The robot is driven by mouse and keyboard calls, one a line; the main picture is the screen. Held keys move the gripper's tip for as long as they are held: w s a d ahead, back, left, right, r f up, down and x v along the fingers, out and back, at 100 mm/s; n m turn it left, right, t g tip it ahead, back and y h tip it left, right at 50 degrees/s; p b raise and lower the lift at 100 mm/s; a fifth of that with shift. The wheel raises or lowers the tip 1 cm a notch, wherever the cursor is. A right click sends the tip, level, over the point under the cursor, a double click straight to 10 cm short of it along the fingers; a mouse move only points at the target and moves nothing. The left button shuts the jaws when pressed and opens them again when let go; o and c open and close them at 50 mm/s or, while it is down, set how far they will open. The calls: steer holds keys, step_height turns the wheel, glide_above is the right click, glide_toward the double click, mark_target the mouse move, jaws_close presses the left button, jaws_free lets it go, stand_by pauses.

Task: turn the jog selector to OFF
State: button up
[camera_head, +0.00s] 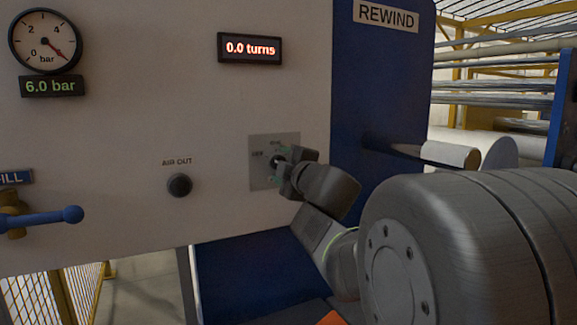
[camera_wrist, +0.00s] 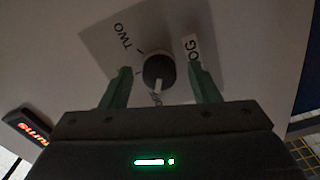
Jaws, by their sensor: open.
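The jog selector is a round dark knob (camera_wrist: 158,68) with a white pointer line, on a grey plate (camera_head: 260,181) on the pale panel. My gripper (camera_wrist: 160,69) is open, with one green finger on each side of the knob and visible gaps between. In the head view my gripper (camera_head: 279,164) is at the plate and covers much of the knob.
An AIR OUT button (camera_head: 180,185) is left of the plate. A display (camera_head: 250,48) reads 0.0 turns, and a gauge (camera_head: 45,41) sits above a 6.0 bar readout. A blue valve handle (camera_head: 45,217) sticks out at lower left. A roller (camera_head: 450,154) projects at right.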

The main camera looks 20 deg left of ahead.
steer(key=p+v, duration=0.2)
steer(key=v, duration=1.1)
steer(key=shift+s+d+p, duration=0.15)
steer(key=shift+s+p, duration=0.05)
steer(key=shift+p, duration=0.1)
steer(key=b+x, duration=0.2)
steer(key=x, duration=1.2)
steer(key=shift+b, duration=0.3)
steer(key=shift+d, duration=0.15)
